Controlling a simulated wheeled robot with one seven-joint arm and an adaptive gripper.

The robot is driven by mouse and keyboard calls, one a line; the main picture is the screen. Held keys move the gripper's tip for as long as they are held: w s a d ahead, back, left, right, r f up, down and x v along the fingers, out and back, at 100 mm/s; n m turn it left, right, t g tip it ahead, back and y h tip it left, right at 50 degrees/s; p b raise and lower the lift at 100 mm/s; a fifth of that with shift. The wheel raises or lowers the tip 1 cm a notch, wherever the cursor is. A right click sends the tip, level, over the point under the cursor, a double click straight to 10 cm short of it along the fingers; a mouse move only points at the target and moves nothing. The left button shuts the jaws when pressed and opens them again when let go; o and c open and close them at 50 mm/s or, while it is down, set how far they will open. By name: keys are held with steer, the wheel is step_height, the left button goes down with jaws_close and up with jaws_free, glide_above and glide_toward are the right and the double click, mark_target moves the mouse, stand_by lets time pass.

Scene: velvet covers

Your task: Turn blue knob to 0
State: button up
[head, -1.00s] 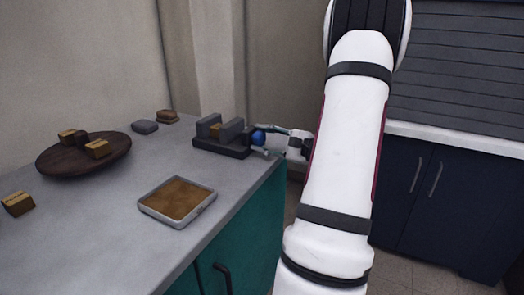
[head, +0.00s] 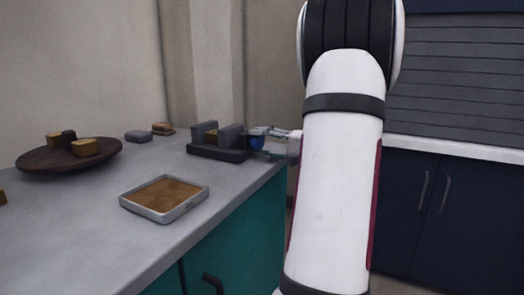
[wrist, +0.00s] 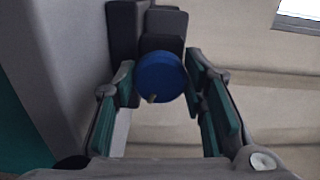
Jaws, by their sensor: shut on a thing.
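The blue knob (wrist: 160,76) is round, with a small pale pointer mark near its lower left edge in the wrist view. It sits on the end of a dark grey device (head: 220,153) at the counter's right edge; in the head view the knob (head: 257,143) is partly hidden by my gripper. My gripper (wrist: 160,88) has its teal-padded fingers on either side of the knob and is shut on it. It also shows in the head view (head: 264,143), reaching in from the right. I cannot make out any numbers around the knob.
A tray with a brown surface (head: 127,203) lies on the grey counter (head: 75,233). A round dark wooden board (head: 40,160) bears several small blocks at the left. A grey block (head: 138,136) and a brown one (head: 163,128) lie at the back. Teal cabinets stand below.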

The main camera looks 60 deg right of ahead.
stand_by(0.5)
steer(key=o, duration=1.2)
steer(key=shift+p, duration=0.45)
